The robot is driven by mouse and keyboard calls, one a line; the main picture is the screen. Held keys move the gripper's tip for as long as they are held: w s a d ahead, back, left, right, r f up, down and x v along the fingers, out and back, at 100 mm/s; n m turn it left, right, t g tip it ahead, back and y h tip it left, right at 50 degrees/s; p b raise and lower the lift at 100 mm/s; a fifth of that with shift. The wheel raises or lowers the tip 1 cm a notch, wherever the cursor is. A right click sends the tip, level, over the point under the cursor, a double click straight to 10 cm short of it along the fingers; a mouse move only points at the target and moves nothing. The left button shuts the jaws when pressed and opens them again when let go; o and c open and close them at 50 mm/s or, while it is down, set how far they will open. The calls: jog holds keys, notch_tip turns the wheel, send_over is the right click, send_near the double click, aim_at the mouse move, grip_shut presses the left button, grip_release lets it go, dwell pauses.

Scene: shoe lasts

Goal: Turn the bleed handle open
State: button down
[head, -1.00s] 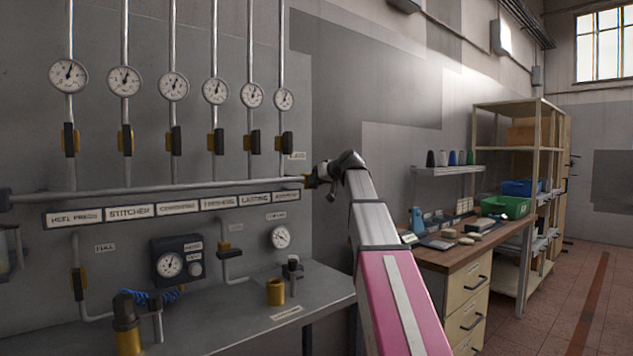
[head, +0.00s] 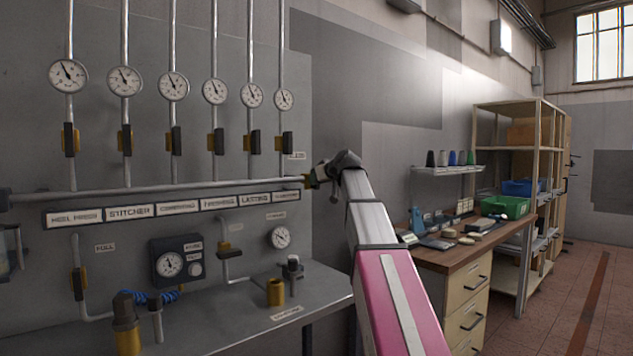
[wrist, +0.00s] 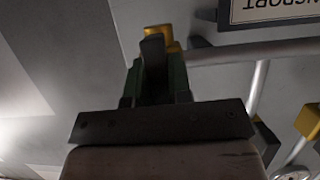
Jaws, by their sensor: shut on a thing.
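The bleed valve (head: 309,182) is a small brass-yellow body at the right end of the horizontal manifold pipe, and a label (head: 297,155) above it is too small to read surely. My gripper (head: 319,179) is at this valve, coming from the right. In the wrist view, the dark bleed handle (wrist: 153,52) stands between the green fingers of my gripper (wrist: 156,80), which are shut on it. The yellow valve body (wrist: 169,36) shows just behind. The fingers hide the handle's lower part, and its exact angle is hard to tell.
Several round gauges (head: 174,87) and dark-handled valves (head: 175,141) line the vertical pipes above the manifold (head: 150,190). A metal bench (head: 230,312) with a brass cup (head: 275,292) stands below. A wooden workbench (head: 460,259) is at the right of my arm.

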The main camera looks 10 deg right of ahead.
jog(key=c, duration=1)
grip_release()
jog(key=shift+c, duration=0.2)
jog(key=shift+s, duration=0.1)
jog(key=v, duration=1)
jog(key=shift+s+d+r, duration=0.2)
jog(key=shift+s, duration=0.1)
